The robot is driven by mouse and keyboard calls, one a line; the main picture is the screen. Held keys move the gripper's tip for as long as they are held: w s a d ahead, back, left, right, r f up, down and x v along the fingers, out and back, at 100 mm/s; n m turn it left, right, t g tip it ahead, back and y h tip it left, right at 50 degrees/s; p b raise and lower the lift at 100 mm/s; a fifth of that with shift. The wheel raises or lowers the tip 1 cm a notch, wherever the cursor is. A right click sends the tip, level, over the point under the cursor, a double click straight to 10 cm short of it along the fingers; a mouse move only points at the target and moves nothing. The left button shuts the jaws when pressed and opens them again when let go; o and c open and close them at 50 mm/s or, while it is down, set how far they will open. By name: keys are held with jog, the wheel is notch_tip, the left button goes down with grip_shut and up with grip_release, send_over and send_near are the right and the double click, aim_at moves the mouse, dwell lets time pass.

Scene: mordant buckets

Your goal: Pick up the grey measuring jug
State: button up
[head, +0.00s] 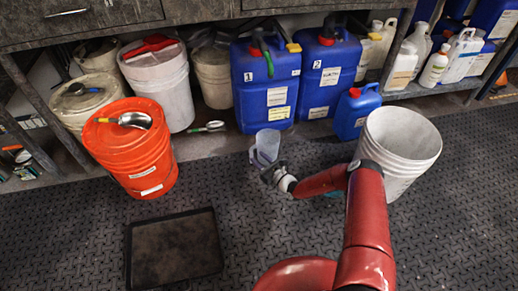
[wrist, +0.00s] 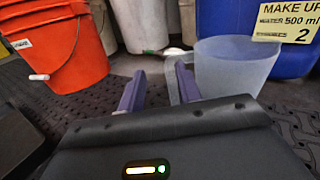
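The grey measuring jug (head: 265,146) is translucent and stands upright on the dark floor, in front of the blue containers. In the wrist view the jug (wrist: 235,68) is just right of my gripper (wrist: 160,74). My gripper is open, with two purple fingers apart. A pale strip that looks like the jug's handle shows beside the right finger, between the fingers. I cannot tell whether the finger touches it. In the head view my gripper (head: 268,172) is low, right in front of the jug, and its fingers are mostly hidden.
An orange bucket (head: 135,150) with a spoon on its lid stands left. A white bucket (head: 398,145) stands right, near my arm. Blue containers (head: 265,85) line the shelf behind. A dark tray (head: 174,248) lies front left. A spoon (head: 208,127) lies behind the jug's left.

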aim_at(251, 153)
jog(key=w+a+f, duration=0.1)
jog(key=w, duration=0.1)
jog(key=w+a+f+m+b, duration=0.1)
jog(key=w+a, duration=0.1)
jog(key=w+a+f+m+t+h+b, duration=0.1)
jog(key=w, duration=0.1)
jog(key=shift+w+a+f, duration=0.1)
jog(key=shift+w+a, duration=0.1)
grip_shut()
dwell(0.3)
jog(key=shift+s, duration=0.1)
dwell(1.1)
